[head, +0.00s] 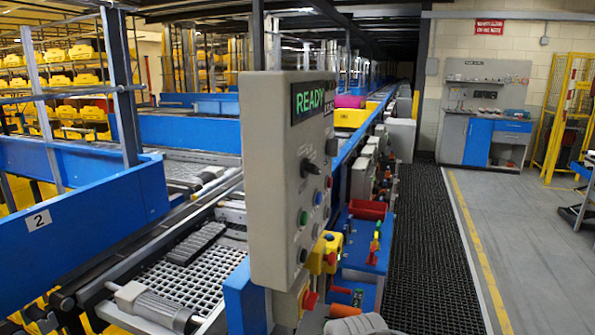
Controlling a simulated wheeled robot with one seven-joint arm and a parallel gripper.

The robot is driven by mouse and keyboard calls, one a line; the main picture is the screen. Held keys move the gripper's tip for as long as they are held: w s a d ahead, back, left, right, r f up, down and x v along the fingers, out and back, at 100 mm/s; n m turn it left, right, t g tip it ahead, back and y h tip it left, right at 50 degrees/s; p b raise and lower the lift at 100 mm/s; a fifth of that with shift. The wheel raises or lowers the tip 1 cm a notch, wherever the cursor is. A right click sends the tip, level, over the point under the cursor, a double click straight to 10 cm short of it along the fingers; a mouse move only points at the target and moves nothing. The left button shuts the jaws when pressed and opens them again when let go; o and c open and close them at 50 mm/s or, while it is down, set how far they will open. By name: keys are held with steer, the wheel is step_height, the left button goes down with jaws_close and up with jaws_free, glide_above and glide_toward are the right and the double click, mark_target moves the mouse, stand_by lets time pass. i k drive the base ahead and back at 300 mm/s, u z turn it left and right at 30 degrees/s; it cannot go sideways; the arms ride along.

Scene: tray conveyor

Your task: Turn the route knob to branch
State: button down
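A grey control box (272,190) stands upright in the middle of the head view, its button face turned to the right and seen at a steep slant. A black rotary knob (310,168) sticks out of that face, below a green lit READY display (310,101). I take it for the route knob; its position marks are too small to read at this angle. My gripper is not in view. A grey rounded part at the bottom edge may belong to my arm.
Below the knob are blue (318,197) and green (304,217) buttons. A yellow box with red buttons (325,253) juts out lower down. The conveyor (180,280) with blue side walls (80,220) lies left. A black mat (430,250) and clear floor lie right.

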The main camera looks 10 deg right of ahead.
mark_target(307, 169)
steer(key=u, duration=2.65)
steer(key=k, duration=0.85)
steer(key=z, duration=0.8)
